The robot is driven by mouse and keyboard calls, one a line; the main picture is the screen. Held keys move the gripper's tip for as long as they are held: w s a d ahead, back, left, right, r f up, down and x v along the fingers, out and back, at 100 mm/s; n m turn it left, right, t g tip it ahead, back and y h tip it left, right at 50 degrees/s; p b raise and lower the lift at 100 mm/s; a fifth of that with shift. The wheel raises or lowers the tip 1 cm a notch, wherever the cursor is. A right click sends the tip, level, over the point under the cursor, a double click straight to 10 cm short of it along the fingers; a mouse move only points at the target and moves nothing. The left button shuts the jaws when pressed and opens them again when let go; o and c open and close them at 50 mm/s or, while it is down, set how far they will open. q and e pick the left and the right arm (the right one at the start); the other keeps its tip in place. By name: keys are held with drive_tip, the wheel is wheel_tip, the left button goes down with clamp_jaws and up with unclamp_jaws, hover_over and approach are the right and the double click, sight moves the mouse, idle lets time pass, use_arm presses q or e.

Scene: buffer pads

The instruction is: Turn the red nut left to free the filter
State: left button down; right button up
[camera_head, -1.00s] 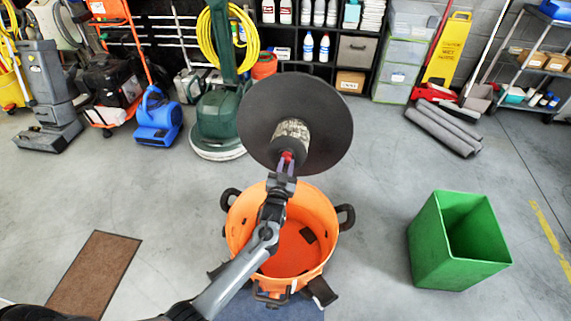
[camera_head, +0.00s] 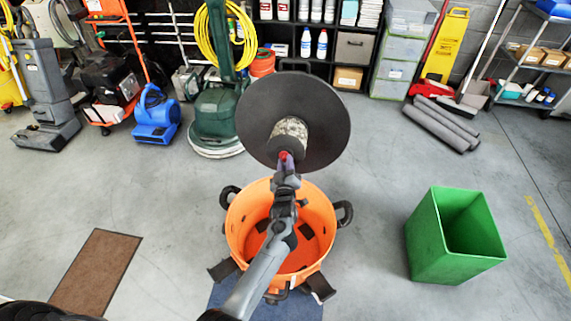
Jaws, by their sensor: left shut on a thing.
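The red nut (camera_head: 283,156) sits at the near end of the pale, speckled cylindrical filter (camera_head: 291,130). The filter is attached to the underside of a large dark round lid (camera_head: 318,97), which is tilted so that its underside faces me. My left gripper (camera_head: 285,164) comes up from below and is shut on the red nut; its fingers hide part of it. The orange vacuum tub (camera_head: 316,215) stands open below, behind my left arm. My right gripper is not in view.
A green bin (camera_head: 425,240) stands open at the right. A brown mat (camera_head: 95,270) lies at the left. Grey rolls (camera_head: 445,122), a green floor machine (camera_head: 217,115) and a blue blower (camera_head: 156,117) stand farther back. The floor between is clear.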

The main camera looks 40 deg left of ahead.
use_arm(q)
drive_tip(key=shift+n, duration=0.3)
drive_tip(key=c, duration=0.9)
unclamp_jaws()
drive_tip(key=shift+c, duration=0.2)
